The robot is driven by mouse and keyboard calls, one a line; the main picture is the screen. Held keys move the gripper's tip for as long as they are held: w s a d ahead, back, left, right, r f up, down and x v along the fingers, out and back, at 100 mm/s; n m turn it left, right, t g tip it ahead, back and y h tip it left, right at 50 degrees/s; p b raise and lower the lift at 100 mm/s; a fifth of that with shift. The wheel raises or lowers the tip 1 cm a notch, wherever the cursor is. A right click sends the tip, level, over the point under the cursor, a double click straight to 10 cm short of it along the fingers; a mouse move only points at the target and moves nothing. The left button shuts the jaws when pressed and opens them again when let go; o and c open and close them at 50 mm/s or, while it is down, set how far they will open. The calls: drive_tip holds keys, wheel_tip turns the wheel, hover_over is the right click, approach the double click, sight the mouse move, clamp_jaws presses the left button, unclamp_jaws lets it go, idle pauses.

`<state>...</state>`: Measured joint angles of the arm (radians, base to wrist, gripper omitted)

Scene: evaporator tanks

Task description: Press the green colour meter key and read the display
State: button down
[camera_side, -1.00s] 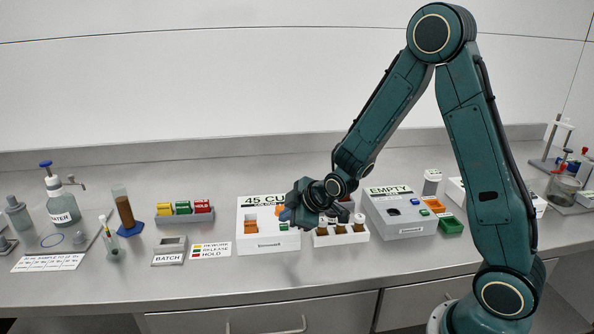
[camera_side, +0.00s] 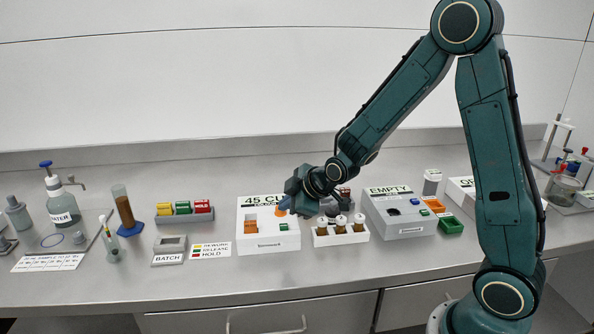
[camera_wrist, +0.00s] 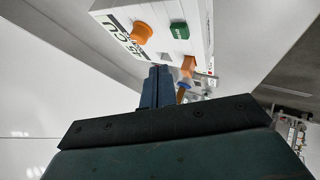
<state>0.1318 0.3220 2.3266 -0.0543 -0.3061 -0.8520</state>
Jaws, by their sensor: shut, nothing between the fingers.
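The colour meter (camera_side: 262,245) is a white box on the bench with a display (camera_side: 264,201) on its top edge that reads 45 CU. Its green key (camera_side: 283,227) is on the lower right of the face; it also shows in the wrist view (camera_wrist: 180,30). An orange knob (camera_wrist: 141,33) and an orange square part (camera_wrist: 188,65) are on the same box. My gripper (camera_side: 286,206) is shut and empty. Its dark fingers (camera_wrist: 157,80) point toward the meter and appear apart from the green key. They partly cover the upper right of the meter in the side view.
A white rack (camera_side: 341,238) with brown capped bottles stands close right of the meter. Beyond it is a grey box (camera_side: 400,222) with an EMPTY display. A BATCH unit (camera_side: 169,250) and colour legend card (camera_side: 210,251) lie to the left. The front bench strip is clear.

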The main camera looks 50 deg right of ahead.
drive_tip(key=shift+r, duration=1)
drive_tip(key=s+a+r+m+g, duration=0.1)
drive_tip(key=s+r, duration=0.3)
drive_tip(key=s, duration=0.5)
drive_tip(key=s+a+r+m+g, duration=0.1)
drive_tip(key=s+r+m, duration=0.3)
drive_tip(key=s, duration=0.5)
drive_tip(key=s+a+r+m+g, duration=0.1)
drive_tip(key=s+a+r+m, duration=0.1)
drive_tip(key=s, duration=0.8)
wheel_tip(320, 180, up, 3)
drive_tip(key=shift+a+f+m+g, duration=0.2)
drive_tip(key=shift+a+m+g, duration=0.15)
drive_tip(key=shift+m, duration=0.35)
drive_tip(key=c, duration=2.1)
unclamp_jaws()
